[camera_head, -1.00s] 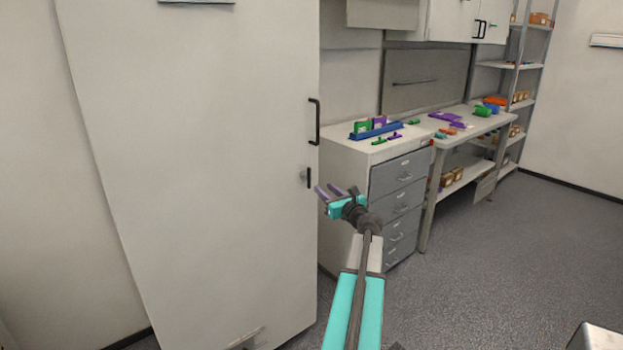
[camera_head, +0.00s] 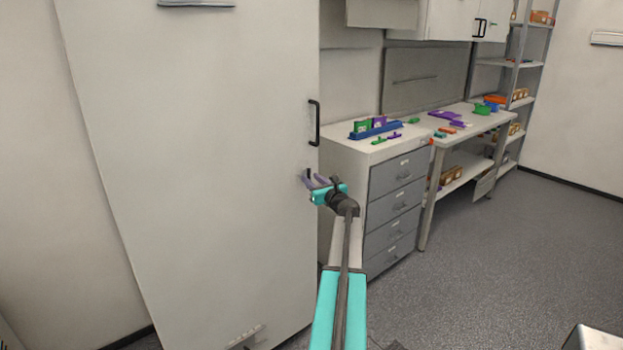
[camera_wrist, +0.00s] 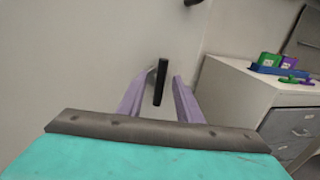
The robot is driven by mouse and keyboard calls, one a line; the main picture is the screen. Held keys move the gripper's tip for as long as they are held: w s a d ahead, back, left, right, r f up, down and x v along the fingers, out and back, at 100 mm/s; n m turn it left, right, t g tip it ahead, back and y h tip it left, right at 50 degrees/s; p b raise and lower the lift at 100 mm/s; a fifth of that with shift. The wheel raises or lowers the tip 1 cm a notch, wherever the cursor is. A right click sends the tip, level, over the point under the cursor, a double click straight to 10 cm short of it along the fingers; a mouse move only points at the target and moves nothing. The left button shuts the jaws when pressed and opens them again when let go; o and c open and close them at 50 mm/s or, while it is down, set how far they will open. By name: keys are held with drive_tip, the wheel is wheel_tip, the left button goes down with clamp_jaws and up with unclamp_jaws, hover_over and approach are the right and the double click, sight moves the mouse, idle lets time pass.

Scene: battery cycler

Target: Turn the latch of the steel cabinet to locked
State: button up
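The steel cabinet (camera_head: 200,180) is the tall pale cabinet at the left of the head view, and its door looks closed. Its latch (camera_wrist: 160,82) is a small black bar, close to upright, on the door below the black handle (camera_head: 314,122). In the head view the latch (camera_head: 308,174) is partly hidden by my gripper. My gripper (camera_head: 314,181) is at the door's right edge, at latch height. In the wrist view its two purple fingers (camera_wrist: 157,97) are apart, with the latch showing between them. I cannot tell whether they touch it.
A grey drawer unit (camera_head: 395,200) stands right of the cabinet, with a blue rack (camera_head: 375,130) and small coloured parts on top. A workbench (camera_head: 470,125) and a shelf rack (camera_head: 525,75) are further back.

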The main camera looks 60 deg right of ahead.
drive_tip(key=shift+w+d, duration=0.35)
drive_tip(key=shift+w, duration=0.2)
clamp_jaws()
drive_tip(key=n+b, duration=0.1)
drive_tip(key=b, duration=0.1)
drive_tip(key=n+b, duration=0.1)
drive_tip(key=b, duration=0.2)
drive_tip(key=shift+a+f, duration=0.1)
drive_tip(key=shift+f, duration=0.2)
drive_tip(key=n+t+b, duration=0.1)
drive_tip(key=n+b, duration=0.5)
drive_tip(key=b, duration=0.3)
drive_tip(key=n+t+y+b, duration=0.1)
drive_tip(key=n+b, duration=0.5)
drive_tip(key=b, duration=0.3)
drive_tip(key=f+n+t+y+b, duration=0.1)
drive_tip(key=n+b, duration=0.5)
drive_tip(key=b, duration=0.4)
drive_tip(key=shift+w+a, duration=0.1)
drive_tip(key=shift+a, duration=0.05)
drive_tip(key=shift+n+t+y, duration=0.3)
drive_tip(key=shift+y, duration=0.1)
